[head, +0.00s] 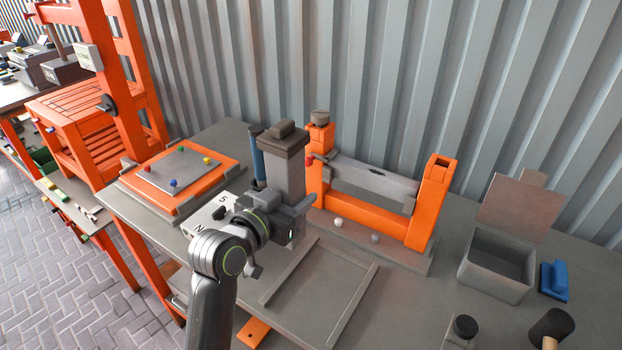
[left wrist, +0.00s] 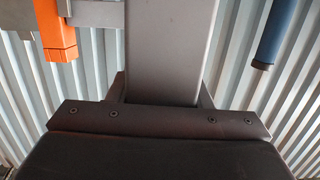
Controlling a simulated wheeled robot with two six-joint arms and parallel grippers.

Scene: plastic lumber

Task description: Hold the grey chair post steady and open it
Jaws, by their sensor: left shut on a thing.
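The grey chair post (head: 284,176) stands upright on the table, with a darker brown-grey cap (head: 283,140) and small knob on its top. The cap sits on the post. My left gripper (head: 289,208) is shut on the post low down, below the cap. In the left wrist view the post (left wrist: 172,48) rises between the two fingers of the left gripper (left wrist: 161,92); its top is out of that picture. My right gripper is not in view.
A blue upright tool (head: 257,155) stands just left of the post. An orange frame with a grey bar (head: 428,205) stands to the right. An orange board with colored knobs (head: 130,182) lies left. An open grey box (head: 490,275) and blue block (head: 554,281) are far right.

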